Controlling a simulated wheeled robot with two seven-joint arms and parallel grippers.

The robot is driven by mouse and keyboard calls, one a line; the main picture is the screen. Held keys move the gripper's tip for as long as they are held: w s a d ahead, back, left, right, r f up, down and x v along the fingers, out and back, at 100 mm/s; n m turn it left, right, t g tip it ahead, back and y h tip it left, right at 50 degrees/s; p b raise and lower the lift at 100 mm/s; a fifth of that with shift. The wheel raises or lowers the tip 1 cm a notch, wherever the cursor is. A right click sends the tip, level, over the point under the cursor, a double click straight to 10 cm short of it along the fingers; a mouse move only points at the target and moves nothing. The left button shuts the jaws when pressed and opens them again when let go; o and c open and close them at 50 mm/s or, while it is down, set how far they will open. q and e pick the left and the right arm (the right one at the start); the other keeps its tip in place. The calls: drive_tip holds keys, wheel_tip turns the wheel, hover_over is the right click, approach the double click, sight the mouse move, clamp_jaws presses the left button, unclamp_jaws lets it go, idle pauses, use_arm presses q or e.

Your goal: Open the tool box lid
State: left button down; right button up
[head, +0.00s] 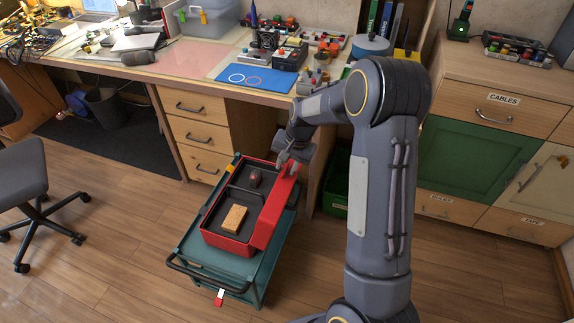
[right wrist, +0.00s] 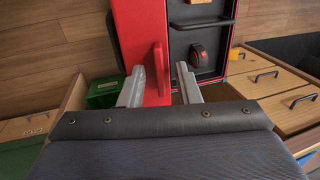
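The red tool box (head: 205,234) sits on a teal cart, its dark inside exposed. Its red lid (head: 268,222) stands swung up along the box's right side; it also shows in the right wrist view (right wrist: 137,25). A red handle (right wrist: 160,68) sticks out from the lid. My right gripper (head: 292,160) is at the far end of the lid. In the right wrist view its two fingers (right wrist: 161,88) are apart, with the handle between them in the picture and gaps on both sides. Contact cannot be told. My left gripper is not in view.
The box holds a tan block (head: 234,218) and a dark round item with red (head: 254,179). The teal cart (head: 190,250) stands beside wooden drawers (head: 200,135) and below the cluttered desk. A green crate (head: 336,185) is behind my right arm.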

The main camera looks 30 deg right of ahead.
clamp_jaws()
drive_tip(key=w+a+r+p, duration=0.1)
drive_tip(key=p, duration=0.1)
drive_tip(key=shift+g+p, duration=0.35)
drive_tip(key=shift+g, duration=0.05)
drive_tip(key=shift+w+a+h+p, duration=0.2)
drive_tip(key=shift+w+a+p, duration=0.1)
drive_tip(key=shift+w+a, duration=0.3)
drive_tip(key=shift+w+a+h+p, duration=0.25)
drive_tip(key=shift+w+a, duration=0.1)
drive_tip(key=shift+w, duration=0.3)
